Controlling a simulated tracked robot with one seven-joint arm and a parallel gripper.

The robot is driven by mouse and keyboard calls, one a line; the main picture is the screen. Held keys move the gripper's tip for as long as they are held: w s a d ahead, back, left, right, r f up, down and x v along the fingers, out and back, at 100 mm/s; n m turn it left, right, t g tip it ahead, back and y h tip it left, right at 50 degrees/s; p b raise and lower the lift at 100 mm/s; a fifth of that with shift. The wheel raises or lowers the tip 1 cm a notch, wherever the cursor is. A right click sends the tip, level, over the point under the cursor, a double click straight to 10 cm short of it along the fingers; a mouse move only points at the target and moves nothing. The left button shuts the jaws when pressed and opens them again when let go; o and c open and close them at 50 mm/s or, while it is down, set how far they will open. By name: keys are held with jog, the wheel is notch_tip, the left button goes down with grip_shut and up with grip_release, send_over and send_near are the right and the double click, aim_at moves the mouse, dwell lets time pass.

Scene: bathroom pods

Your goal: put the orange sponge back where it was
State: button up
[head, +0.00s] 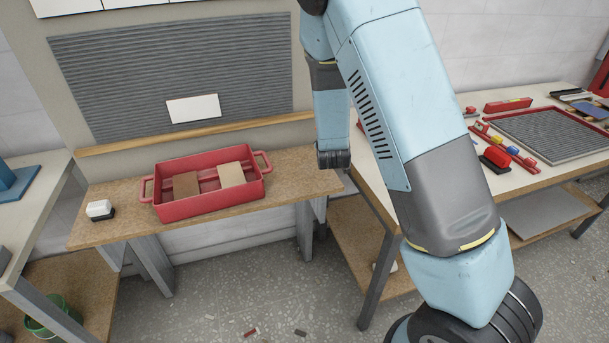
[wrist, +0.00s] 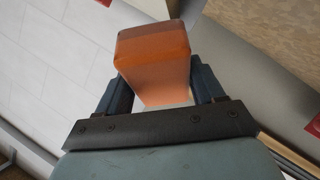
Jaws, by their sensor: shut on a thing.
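The orange sponge (wrist: 152,62) is between the two fingers of my gripper (wrist: 158,95) in the wrist view. The gripper is shut on it, and the sponge sticks out beyond the fingertips. In the head view my arm reaches up and over on the right; the gripper and the sponge cannot be made out there. The place where the sponge was before is not marked in these frames.
A red tray (head: 213,208) holding a brown and a cream piece stands on a wooden bench (head: 110,228). A white-and-black block (head: 99,210) sits left of it. A right-hand table (head: 465,192) carries tools and a ribbed grey panel (head: 553,132).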

jog(key=shift+s+a+r+m+g+y, duration=0.4)
jog(key=shift+s+a+r+m+g, duration=0.75)
jog(key=shift+s, duration=2.1)
jog(key=shift+s+a+r+m+g+y, duration=0.35)
jog(key=shift+s+a+g, duration=0.95)
jog(key=shift+s+g, duration=1.45)
jog(key=shift+s+a+r+m+g+y, duration=0.45)
jog(key=shift+s+a+r+m+g, duration=0.55)
jog(key=shift+s, duration=2.8)
send_near(307, 172)
jog(key=shift+w+a+f+n, duration=0.25)
jog(key=shift+w+f+n, duration=0.05)
jog(key=shift+w+f, duration=1.1)
jog(key=shift+f, duration=1.45)
jog(key=shift+c, duration=0.3)
jog(key=o, duration=1)
